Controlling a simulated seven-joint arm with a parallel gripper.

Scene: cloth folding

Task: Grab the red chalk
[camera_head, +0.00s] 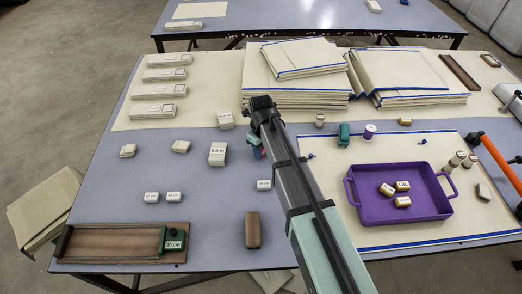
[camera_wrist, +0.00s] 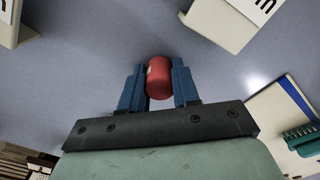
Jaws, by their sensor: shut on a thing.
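The red chalk is a short red cylinder (camera_wrist: 158,80) in the wrist view, with a small pale patch on its left side. My gripper (camera_wrist: 158,84) has its two blue fingers shut on it, one on each side. The chalk's far end sticks out past the fingertips. In the head view, my gripper (camera_head: 257,151) is over the middle of the blue-grey table, largely covered by my arm, and the chalk is hardly visible. I cannot tell whether the chalk touches the table.
White labelled blocks (camera_head: 217,154) stand left of my gripper. A purple tray (camera_head: 350,193) with several small pieces lies to the right. A teal brush-like thing (camera_head: 344,134) stands behind it. Stacks of cloth or paper (camera_head: 300,98) lie behind.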

